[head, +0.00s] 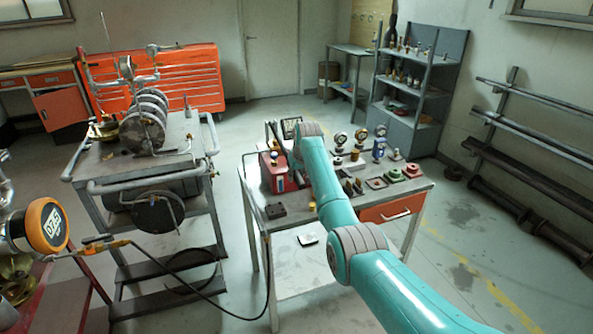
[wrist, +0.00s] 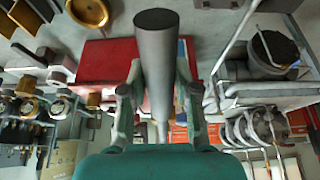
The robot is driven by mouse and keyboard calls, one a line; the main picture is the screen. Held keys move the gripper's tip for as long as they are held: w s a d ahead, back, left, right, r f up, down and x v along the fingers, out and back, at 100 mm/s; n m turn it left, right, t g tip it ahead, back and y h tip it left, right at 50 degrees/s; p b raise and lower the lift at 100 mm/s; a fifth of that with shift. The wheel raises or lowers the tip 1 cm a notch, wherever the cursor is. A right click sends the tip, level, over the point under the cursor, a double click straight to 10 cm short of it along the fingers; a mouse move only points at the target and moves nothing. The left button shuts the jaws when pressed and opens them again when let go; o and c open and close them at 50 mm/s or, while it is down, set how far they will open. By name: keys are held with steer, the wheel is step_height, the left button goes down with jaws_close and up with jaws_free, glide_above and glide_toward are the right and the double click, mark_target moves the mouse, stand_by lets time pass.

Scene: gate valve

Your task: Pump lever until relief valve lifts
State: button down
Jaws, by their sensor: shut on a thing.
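The lever (wrist: 157,50) shows in the wrist view as a dark grey round bar between the two fingers of my gripper (wrist: 159,92), which is shut on it. Behind it is the red pump body (wrist: 105,62). In the head view the red pump (head: 272,178) stands at the left end of the workbench (head: 320,225), partly hidden by my arm. My gripper is mostly hidden there behind my wrist. A digital gauge with an orange rim (head: 47,227) is at the far left; its reading is not clear. I cannot tell which fitting is the relief valve.
A black hose (head: 200,292) runs from the bench to fittings on the left. Gauges, flanges and blocks (head: 375,182) crowd the bench. A grey cart (head: 125,180) with piping stands left, an orange tool cabinet (head: 185,75) behind it.

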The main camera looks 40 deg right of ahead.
steer(key=shift+f, duration=0.2)
steer(key=c, duration=0.8)
jaws_free()
steer(key=shift+f, duration=0.1)
steer(key=shift+c, duration=0.2)
steer(key=v, duration=1.2)
